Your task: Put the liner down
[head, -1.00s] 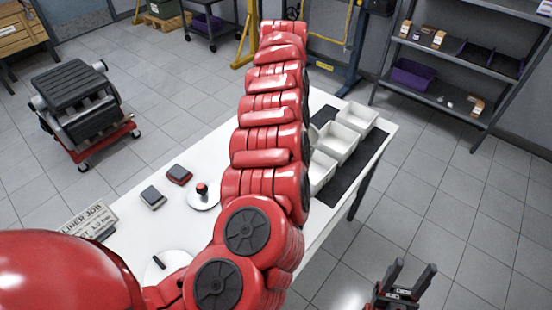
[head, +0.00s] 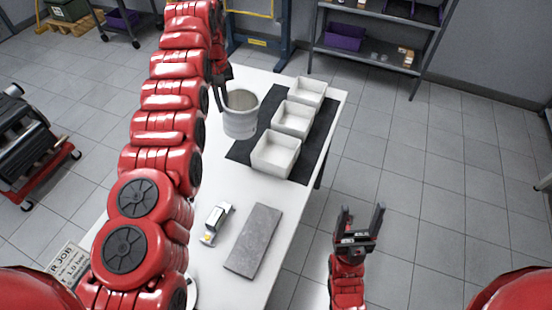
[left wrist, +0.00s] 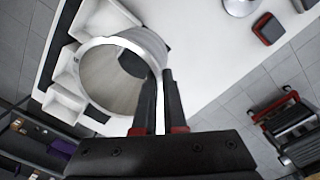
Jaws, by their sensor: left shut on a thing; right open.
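The liner (head: 241,114) is a pale grey metal cylinder, open at the top, over the white table near the dark mat. My left gripper (head: 222,82) is shut on its rim. In the left wrist view the liner (left wrist: 150,42) shows its open end and hollow inside, with the left gripper's fingers (left wrist: 158,100) across its wall. I cannot tell whether its base touches the table. My right gripper (head: 360,222) is open and empty, beyond the table's right edge.
Three white bins (head: 276,155) stand in a row on the dark mat (head: 240,150). A grey flat slab (head: 253,240) and a small white device (head: 216,222) lie on the near part of the white table (head: 228,179). A shelf rack (head: 380,60) stands at the back.

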